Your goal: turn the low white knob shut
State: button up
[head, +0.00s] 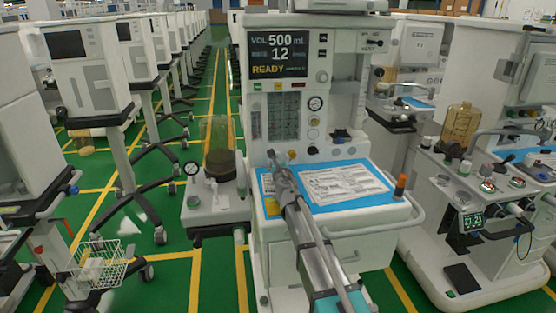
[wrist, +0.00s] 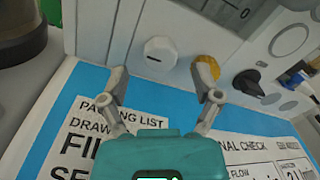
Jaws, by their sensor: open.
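The low white knob (wrist: 160,52) is on the pale front panel in the wrist view, with a dark slot-like mark on its face. My gripper (wrist: 161,76) is open, with one grey finger on each side below the knob in the picture. Nothing is between the fingers, and they look apart from the knob. In the head view my gripper (head: 277,160) is in front of the lower left of the middle cart's panel, above the blue mat. I cannot pick out the white knob there; my gripper may be hiding it.
A yellow knob (wrist: 207,68) is close to the right finger, and a black knob (wrist: 249,83) is further right. Printed sheets (head: 345,184) lie on the blue mat (head: 376,199). A clear canister (head: 219,140) stands left of the panel. Other carts stand on both sides.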

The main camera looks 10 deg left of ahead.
jog(key=shift+x, duration=1.2)
grip_shut()
